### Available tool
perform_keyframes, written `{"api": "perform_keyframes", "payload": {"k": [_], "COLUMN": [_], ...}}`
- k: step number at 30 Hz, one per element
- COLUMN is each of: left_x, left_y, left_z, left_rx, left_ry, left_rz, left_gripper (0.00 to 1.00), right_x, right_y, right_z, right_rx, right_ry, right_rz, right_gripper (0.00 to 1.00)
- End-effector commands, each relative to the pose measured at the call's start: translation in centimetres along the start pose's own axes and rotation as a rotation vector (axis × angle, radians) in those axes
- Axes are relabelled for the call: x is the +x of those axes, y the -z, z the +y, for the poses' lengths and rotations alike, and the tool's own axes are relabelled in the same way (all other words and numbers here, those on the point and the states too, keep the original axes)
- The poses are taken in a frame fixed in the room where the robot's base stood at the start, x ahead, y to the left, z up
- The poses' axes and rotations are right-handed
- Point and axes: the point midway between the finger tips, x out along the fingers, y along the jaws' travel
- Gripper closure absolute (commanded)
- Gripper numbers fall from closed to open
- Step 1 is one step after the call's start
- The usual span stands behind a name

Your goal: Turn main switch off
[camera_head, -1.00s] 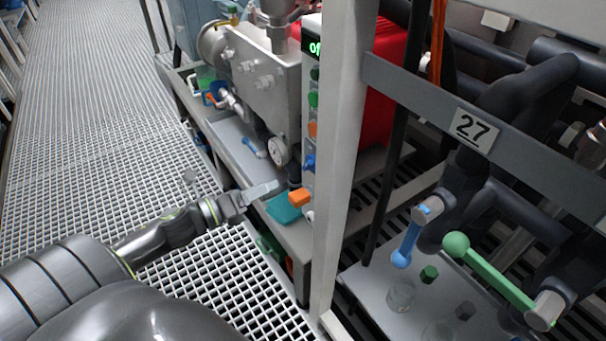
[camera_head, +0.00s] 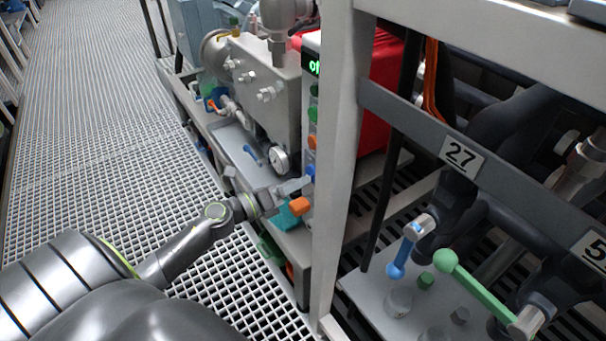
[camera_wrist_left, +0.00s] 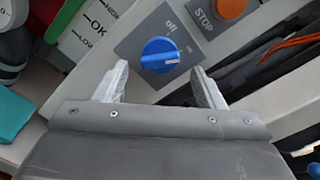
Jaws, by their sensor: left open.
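The main switch is a blue round knob (camera_wrist_left: 160,53) on a grey plate in the left wrist view, with "off" printed above it and "on" at its lower right. Its white mark lies roughly sideways and runs toward the "on" side. My left gripper (camera_wrist_left: 160,72) is open, its two fingertips apart just short of the knob, one to each side. In the head view the left gripper (camera_head: 292,187) is at the panel front, by the blue knob (camera_head: 310,171). Contact is not visible. My right gripper is not in view.
An orange STOP button (camera_wrist_left: 230,8) sits beside the switch plate. The panel's display (camera_head: 314,68) shows green text, partly cut off. A grey frame post (camera_head: 338,160) stands just right of the panel. A teal object (camera_head: 285,217) lies below. The grating floor at left is clear.

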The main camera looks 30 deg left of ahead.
Motion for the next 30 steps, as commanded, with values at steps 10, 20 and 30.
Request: {"api": "perform_keyframes", "payload": {"k": [10, 20, 30], "left_x": [2.9, 3.0, 2.9], "left_y": [0.0, 0.0, 0.0], "left_z": [0.0, 0.0, 0.0], "left_rx": [-0.001, 0.000, -0.001], "left_ry": [0.001, 0.000, 0.000], "left_rz": [0.000, 0.001, 0.000], "left_gripper": [0.37, 0.47, 0.79], "right_x": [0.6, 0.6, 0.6], "right_y": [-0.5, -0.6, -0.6], "right_z": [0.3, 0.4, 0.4], "right_rx": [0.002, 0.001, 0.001], "right_ry": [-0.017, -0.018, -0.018], "right_rz": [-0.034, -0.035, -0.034], "right_gripper": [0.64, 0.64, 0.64]}}
